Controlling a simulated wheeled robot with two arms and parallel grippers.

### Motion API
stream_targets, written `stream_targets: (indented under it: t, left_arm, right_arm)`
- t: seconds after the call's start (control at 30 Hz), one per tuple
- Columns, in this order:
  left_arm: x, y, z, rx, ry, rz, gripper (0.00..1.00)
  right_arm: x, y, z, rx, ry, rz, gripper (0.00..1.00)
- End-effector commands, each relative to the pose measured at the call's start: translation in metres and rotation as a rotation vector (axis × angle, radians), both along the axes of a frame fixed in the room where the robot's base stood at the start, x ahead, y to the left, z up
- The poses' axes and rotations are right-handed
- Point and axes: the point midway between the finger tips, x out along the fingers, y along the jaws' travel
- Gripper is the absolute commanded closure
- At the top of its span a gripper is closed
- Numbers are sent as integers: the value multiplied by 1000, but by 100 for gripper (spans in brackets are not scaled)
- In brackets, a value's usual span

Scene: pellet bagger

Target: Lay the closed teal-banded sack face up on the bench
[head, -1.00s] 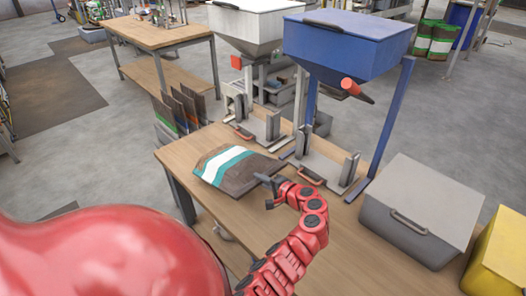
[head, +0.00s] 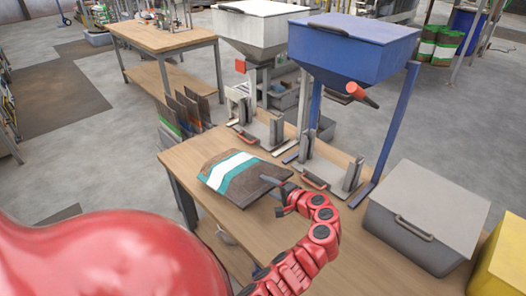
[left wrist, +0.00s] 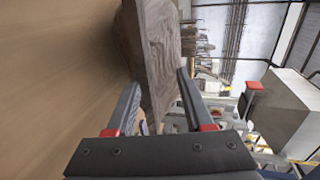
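The sack (head: 215,170) lies flat on the wooden bench (head: 330,235), its banded face up. It is brown with a white band (head: 232,169) edged in teal. In the left wrist view its brown end (left wrist: 157,45) shows just ahead of the fingers. My left gripper (head: 279,196) is at the sack's right end, low over the bench. Its two fingers (left wrist: 158,85) are apart, with the sack's end between or just beyond their tips; I cannot tell whether they touch it. My right gripper is not in view.
Dark folded sacks (head: 187,112) stand at the bench's far left end. The bench front is clear.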

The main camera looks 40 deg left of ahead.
Motion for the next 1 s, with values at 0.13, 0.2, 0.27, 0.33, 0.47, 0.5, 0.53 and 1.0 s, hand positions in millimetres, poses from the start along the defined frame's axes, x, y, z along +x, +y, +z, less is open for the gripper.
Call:
stream_targets:
  t: [0.13, 0.2, 0.27, 0.33, 0.47, 0.5, 0.53, 1.0]
  left_arm:
    - [1, -41, 9, 2, -6, -10, 52]
    - [0, -59, 14, 1, -5, -7, 52]
    - [0, -75, 19, 3, -6, -9, 52]
    - [-2, -93, 25, 2, -5, -8, 52]
    - [-4, -118, 36, 0, -2, -2, 52]
    - [-5, -122, 39, -1, 1, 1, 52]
    - [-5, -125, 39, -1, 1, 1, 52]
    - [-6, -140, 40, 3, 0, 0, 52]
  right_arm:
    - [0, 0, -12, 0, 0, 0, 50]
    - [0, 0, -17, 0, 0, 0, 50]
    - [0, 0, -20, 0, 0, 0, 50]
    - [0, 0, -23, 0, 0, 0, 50]
    - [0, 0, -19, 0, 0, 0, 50]
    - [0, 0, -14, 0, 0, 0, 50]
    - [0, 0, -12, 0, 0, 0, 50]
    - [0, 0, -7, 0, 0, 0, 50]
